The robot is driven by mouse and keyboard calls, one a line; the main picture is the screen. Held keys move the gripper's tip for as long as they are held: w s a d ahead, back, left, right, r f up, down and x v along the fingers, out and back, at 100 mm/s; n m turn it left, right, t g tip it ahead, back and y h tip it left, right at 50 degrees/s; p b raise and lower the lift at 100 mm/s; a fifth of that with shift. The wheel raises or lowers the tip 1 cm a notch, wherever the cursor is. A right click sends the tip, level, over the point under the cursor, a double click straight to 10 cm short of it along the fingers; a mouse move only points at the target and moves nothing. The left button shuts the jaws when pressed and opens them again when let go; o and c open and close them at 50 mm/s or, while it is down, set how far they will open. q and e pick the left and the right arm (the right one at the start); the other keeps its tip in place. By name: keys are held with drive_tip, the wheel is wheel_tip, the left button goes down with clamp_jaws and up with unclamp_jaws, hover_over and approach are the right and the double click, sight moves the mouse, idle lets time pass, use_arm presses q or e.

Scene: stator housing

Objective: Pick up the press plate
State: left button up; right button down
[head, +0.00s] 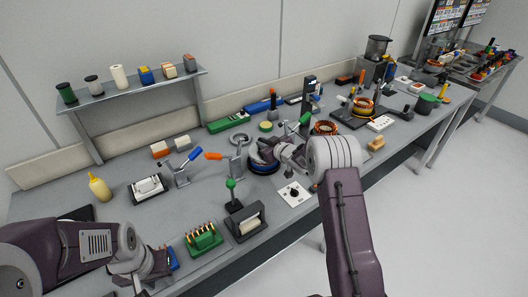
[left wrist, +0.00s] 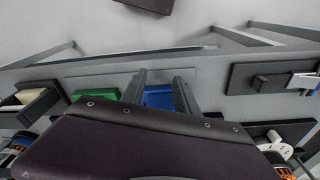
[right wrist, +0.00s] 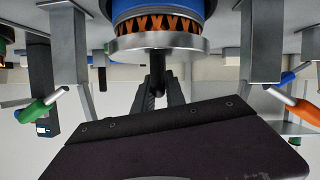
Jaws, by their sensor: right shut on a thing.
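The press plate (right wrist: 157,43) is a round silver disc with a black knob, seen in the right wrist view. It sits against the orange windings of a stator (right wrist: 160,24) in a blue housing (right wrist: 165,6). My right gripper (right wrist: 158,85) is shut on the plate's black knob. In the head view my right gripper (head: 262,148) is over the blue-rimmed housing (head: 262,168) and mostly hides the plate. My left gripper (left wrist: 158,80) is open, with a blue object (left wrist: 158,97) showing beyond and between its fingers. In the head view it is low at the front left.
Toggle clamps with orange-and-blue (head: 212,155) and green (head: 304,119) handles stand close on either side of the housing. A dial box (head: 294,192), a green pin rack (head: 203,238) and a roller stand (head: 246,220) are near the front edge. A shelf (head: 140,88) stands behind.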

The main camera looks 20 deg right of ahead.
idle(0.9)
